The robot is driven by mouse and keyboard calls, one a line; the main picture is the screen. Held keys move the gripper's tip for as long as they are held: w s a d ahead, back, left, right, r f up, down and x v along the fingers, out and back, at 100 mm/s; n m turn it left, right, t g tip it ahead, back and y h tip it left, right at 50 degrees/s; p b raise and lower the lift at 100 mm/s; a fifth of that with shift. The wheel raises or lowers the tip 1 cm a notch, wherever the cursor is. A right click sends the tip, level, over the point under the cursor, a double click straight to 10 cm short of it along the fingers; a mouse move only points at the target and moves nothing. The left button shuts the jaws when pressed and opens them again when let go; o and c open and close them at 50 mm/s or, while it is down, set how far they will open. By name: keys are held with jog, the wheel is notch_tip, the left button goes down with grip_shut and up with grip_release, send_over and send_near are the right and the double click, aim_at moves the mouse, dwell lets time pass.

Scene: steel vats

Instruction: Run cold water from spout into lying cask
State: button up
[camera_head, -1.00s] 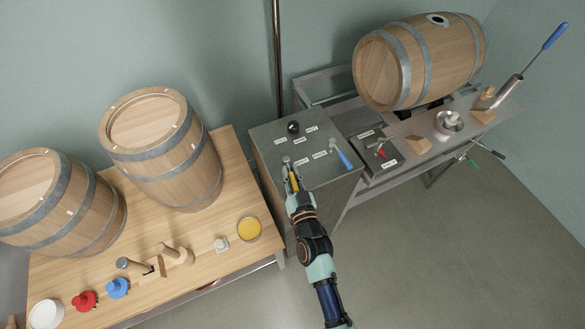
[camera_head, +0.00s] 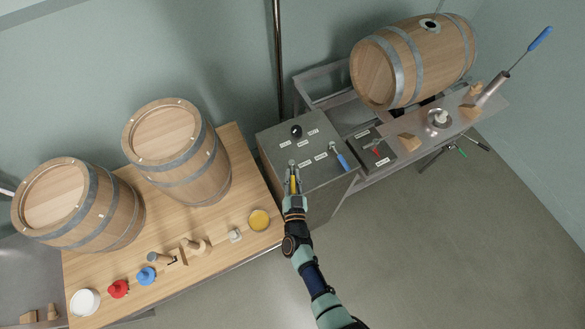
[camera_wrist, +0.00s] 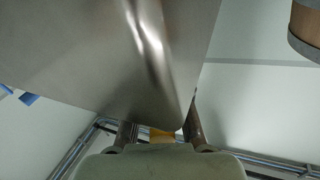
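The lying cask (camera_head: 405,68) rests on a metal stand at the right, its round bung hole (camera_head: 431,25) facing up. A thin spout-like rod (camera_head: 437,8) shows just above the hole; whether it enters cannot be told. A steel cabinet (camera_head: 325,180) stands left of the cask, with a blue-handled lever (camera_head: 341,160) on its top. My gripper (camera_head: 293,172) is at the cabinet's near left edge, left of the blue lever. Its fingers are apart, with a yellow piece (camera_wrist: 162,135) between them and gaps visible on both sides in the wrist view.
A black knob (camera_head: 296,131) and labels share the cabinet top. A red lever (camera_head: 377,150) sits on a small panel at right. Two upright casks (camera_head: 180,165) (camera_head: 75,215) stand on a wooden table (camera_head: 215,262) at left. A vertical pole (camera_head: 279,65) rises behind the cabinet.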

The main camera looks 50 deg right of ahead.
jog(key=o, duration=0.4)
jog(key=shift+s, duration=0.1)
jog(key=v, duration=1.2)
